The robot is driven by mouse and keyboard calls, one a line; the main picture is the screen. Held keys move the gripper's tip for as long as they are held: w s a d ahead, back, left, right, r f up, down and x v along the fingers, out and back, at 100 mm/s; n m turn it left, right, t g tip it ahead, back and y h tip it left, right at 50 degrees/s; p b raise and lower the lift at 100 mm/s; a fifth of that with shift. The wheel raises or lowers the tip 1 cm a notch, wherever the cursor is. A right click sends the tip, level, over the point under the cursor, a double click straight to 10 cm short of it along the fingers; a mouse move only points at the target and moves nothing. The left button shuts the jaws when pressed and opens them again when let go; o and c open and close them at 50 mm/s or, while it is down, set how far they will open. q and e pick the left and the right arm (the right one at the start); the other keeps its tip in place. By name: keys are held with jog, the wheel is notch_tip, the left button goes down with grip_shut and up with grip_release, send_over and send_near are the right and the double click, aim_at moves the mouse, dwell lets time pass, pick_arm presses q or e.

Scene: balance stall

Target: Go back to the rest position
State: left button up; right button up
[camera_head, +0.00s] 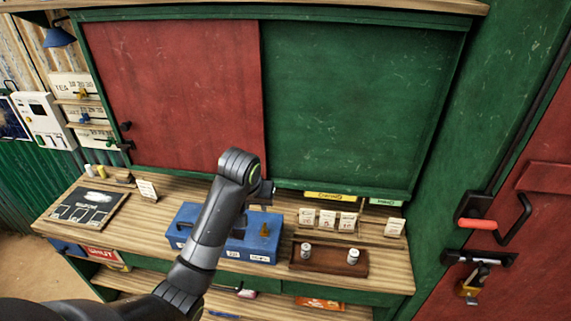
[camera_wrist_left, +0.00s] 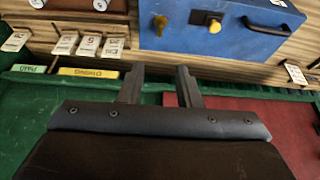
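My left arm reaches in from the lower left in the head view. Its gripper (camera_head: 263,193) shows only partly behind the wrist, above the counter between the blue box (camera_head: 181,228) and the green panel. In the left wrist view the two fingers of the gripper (camera_wrist_left: 158,72) stand apart with nothing between them. The blue box (camera_wrist_left: 235,28) lies beyond the fingertips, and I see no contact with it. My right gripper is in neither view.
A wooden tray (camera_head: 325,267) with two small jars sits right of the blue box. Several price cards (camera_head: 327,219) stand behind it. A black mat (camera_head: 88,207) lies at left. Red (camera_head: 180,90) and green (camera_head: 350,100) panels rise behind the counter. A red-handled lever (camera_head: 478,224) is at right.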

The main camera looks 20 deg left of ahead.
pick_arm(q)
jog(key=shift+s, duration=0.1)
